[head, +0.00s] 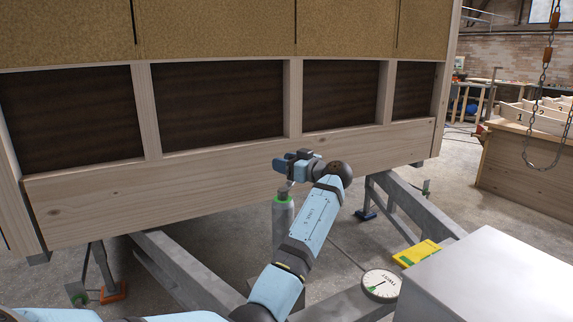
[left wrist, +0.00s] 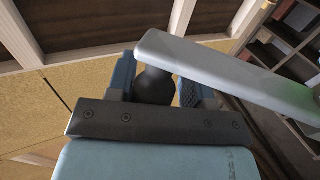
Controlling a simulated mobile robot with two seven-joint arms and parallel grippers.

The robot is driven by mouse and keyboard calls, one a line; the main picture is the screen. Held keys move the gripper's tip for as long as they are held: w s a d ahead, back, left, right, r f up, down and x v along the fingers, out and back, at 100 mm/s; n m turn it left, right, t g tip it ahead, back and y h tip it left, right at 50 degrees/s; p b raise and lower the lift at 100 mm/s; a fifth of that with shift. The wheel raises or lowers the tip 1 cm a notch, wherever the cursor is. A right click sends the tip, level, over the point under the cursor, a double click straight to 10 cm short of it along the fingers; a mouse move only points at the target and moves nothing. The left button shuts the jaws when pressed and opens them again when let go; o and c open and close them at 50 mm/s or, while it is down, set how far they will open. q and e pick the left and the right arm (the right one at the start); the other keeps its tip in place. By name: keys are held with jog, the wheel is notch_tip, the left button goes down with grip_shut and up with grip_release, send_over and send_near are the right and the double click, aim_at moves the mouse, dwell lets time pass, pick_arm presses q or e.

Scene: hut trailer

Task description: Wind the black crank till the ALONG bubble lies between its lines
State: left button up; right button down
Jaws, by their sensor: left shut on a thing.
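My left gripper (head: 290,163) is at the top of the grey jack post (head: 283,222), which has a green ring near its top. In the left wrist view its two blue fingers are shut on the round black knob of the crank (left wrist: 155,87). A pale grey crank arm (left wrist: 225,72) runs from the knob toward the right. In the head view the fingers mostly hide the crank. A yellow level (head: 417,253) lies on the trailer frame; its bubble and lines are too small to read. My right gripper is not in view.
The hut's wooden bottom rail (head: 150,195) stands close behind the gripper. A round white dial (head: 381,285) sits on the grey trailer frame beside a large pale grey box (head: 490,280). A wooden crate (head: 525,160) and a hanging chain (head: 545,80) are at the right.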

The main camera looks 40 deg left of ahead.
pick_arm(q)
jog(key=shift+s+d+f, duration=0.1)
jog(key=shift+s+f, duration=0.05)
jog(key=shift+f, duration=0.25)
dwell(0.5)
jog(key=o, duration=0.9)
jog(key=shift+o, duration=0.6)
jog(key=shift+s+r, duration=0.3)
jog(key=shift+s, duration=0.05)
jog(key=shift+w, duration=0.1)
jog(key=shift+r, duration=0.1)
